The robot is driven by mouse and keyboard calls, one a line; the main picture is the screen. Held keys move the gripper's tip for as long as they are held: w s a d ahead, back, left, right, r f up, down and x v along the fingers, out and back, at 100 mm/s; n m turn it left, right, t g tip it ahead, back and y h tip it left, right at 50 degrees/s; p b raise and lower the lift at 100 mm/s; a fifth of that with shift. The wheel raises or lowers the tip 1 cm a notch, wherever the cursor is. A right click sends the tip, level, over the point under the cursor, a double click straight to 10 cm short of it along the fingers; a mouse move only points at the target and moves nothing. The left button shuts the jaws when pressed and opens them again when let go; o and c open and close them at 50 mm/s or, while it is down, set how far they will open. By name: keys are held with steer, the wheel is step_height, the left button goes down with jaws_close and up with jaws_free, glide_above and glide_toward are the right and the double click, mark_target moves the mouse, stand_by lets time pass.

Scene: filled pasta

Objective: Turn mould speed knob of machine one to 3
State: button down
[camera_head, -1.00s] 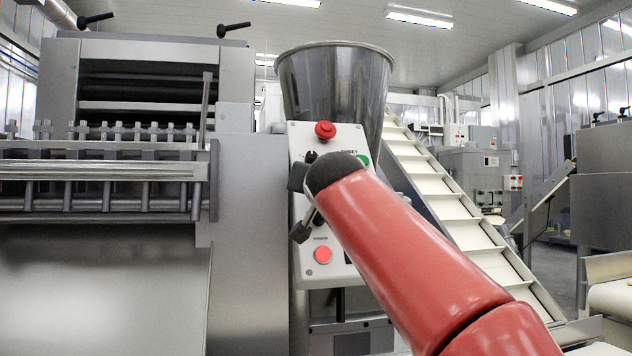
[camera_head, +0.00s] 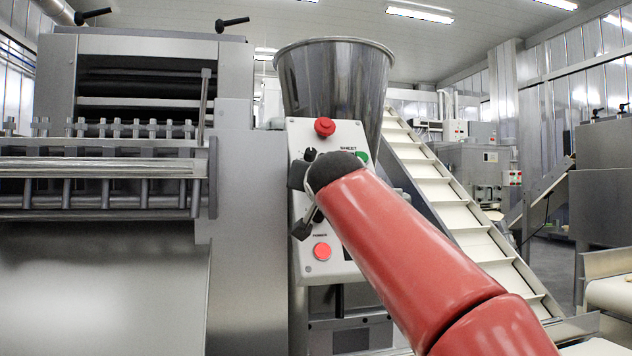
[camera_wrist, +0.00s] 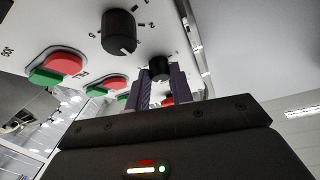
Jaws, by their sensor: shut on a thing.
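The white control panel (camera_head: 308,259) of the machine faces me in the head view, partly hidden behind my red arm and dark wrist. In the wrist view, my gripper (camera_wrist: 160,80) is at the panel with its two fingers on either side of a small black knob (camera_wrist: 159,67), shut on it. A larger black knob (camera_wrist: 119,33) with numbers around it sits beside it, free of the fingers. I cannot read the held knob's label or setting. In the head view my gripper (camera_head: 303,199) is mostly hidden by my wrist.
A red button (camera_head: 324,126) is at the panel's top and a lit red button (camera_head: 322,252) near its bottom. Red and green buttons (camera_wrist: 62,62) lie near the fingers in the wrist view. A steel hopper (camera_head: 335,80) and a conveyor (camera_head: 465,225) stand behind.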

steer(key=shift+d+r+n, duration=0.1)
steer(key=shift+n, duration=0.2)
steer(key=shift+d+n+y+p, duration=0.15)
steer(key=shift+n+y+p, duration=0.65)
steer(key=shift+n, duration=0.3)
steer(key=shift+w+d+n+g+y, duration=0.1)
steer(key=shift+n+g+y, duration=0.2)
steer(key=shift+n+y, duration=0.5)
steer(key=n, duration=0.2)
steer(key=n+g+y+b, duration=0.1)
steer(key=n, duration=0.1)
steer(key=shift+f+n+y+b, duration=0.2)
steer(key=shift+n+y+b, duration=0.1)
steer(key=shift+w+d+r+n+g+y, duration=0.1)
steer(key=shift+n+g+y, duration=0.35)
steer(key=shift+n, duration=0.5)
steer(key=shift+r+n+g+y, duration=0.1)
steer(key=shift+n+g+y, duration=0.35)
steer(key=shift+n, duration=0.5)
steer(key=c, duration=1.2)
jaws_free()
steer(key=shift+c, duration=0.2)
